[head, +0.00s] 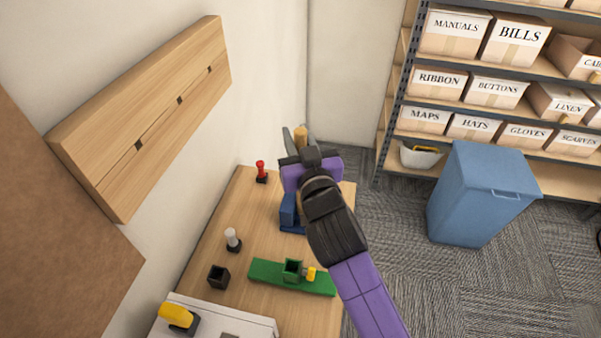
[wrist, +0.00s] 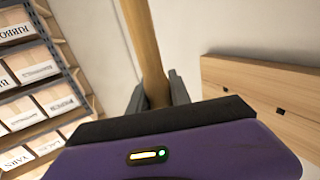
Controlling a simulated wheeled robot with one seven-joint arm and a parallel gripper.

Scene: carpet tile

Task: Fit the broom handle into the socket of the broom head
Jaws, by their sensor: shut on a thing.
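My gripper (head: 294,143) is raised above the far end of the wooden table and shut on a wooden broom handle (head: 301,132). In the wrist view the handle (wrist: 146,45) stands between the two grey fingers (wrist: 158,92) and runs out of the top of the picture. Its other end is hidden by my gripper. A long green block with a square socket (head: 262,271), which looks like the broom head, lies across the table nearer the camera, apart from the handle. A small yellow piece (head: 311,274) is at the socket's right.
A blue piece (head: 288,210) is partly hidden behind my arm. A red-topped peg (head: 261,171), a white-topped peg (head: 232,240) and a black cup (head: 218,276) stand along the table's left. A wooden wall rack (head: 150,115) hangs left; a blue bin (head: 478,200) and box shelves stand right.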

